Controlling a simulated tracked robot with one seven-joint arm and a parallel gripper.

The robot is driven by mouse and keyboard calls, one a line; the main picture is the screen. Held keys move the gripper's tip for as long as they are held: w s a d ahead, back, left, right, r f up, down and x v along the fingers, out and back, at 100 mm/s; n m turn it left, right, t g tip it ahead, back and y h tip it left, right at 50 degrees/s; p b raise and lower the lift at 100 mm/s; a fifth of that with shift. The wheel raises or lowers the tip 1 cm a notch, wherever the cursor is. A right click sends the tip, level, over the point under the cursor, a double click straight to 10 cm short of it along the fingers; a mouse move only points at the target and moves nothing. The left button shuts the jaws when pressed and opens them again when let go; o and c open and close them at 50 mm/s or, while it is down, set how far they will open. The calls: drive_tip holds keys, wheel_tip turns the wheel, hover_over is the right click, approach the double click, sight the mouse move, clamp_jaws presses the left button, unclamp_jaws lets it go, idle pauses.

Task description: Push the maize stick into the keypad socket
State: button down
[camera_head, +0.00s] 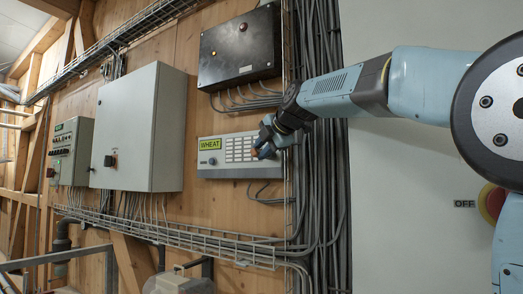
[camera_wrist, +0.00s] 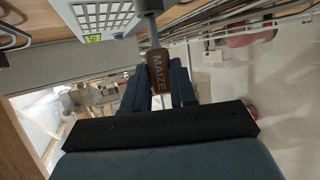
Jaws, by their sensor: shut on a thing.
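The keypad panel (camera_head: 228,172) is a grey box on the wooden wall with rows of pale keys and a green WHEAT display; a corner of it shows in the wrist view (camera_wrist: 118,24). My gripper (camera_head: 262,143) is in front of the panel's right part. In the wrist view my gripper (camera_wrist: 161,80) is shut on the maize stick (camera_wrist: 160,66), a brown handle lettered MAIZE with a grey metal end towards the top edge. The stick's tip runs out of the wrist view, and I cannot tell whether it touches the panel. I cannot make out the socket for certain.
A black box (camera_head: 238,50) hangs above the keypad panel, with cables beneath. A large grey cabinet (camera_head: 137,128) stands left, a smaller control box (camera_head: 72,152) beyond it. Vertical cables (camera_head: 325,185) run right of the panel. A wire tray (camera_head: 190,238) crosses below.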

drive_tip(key=shift+w+d, duration=0.95)
drive_tip(key=shift+w, duration=0.25)
idle(2.2)
drive_tip(key=c, duration=0.8)
unclamp_jaws()
drive_tip(key=shift+s+a+f, duration=0.1)
drive_tip(key=shift+s+a, duration=0.9)
drive_tip(key=shift+s, duration=0.3)
drive_tip(key=shift+s+a+r, duration=0.1)
drive_tip(key=shift+s+a, duration=0.95)
drive_tip(key=shift+s, duration=0.3)
drive_tip(key=shift+s+a+f, duration=0.1)
drive_tip(key=shift+s+a, duration=0.9)
drive_tip(key=shift+s, duration=0.3)
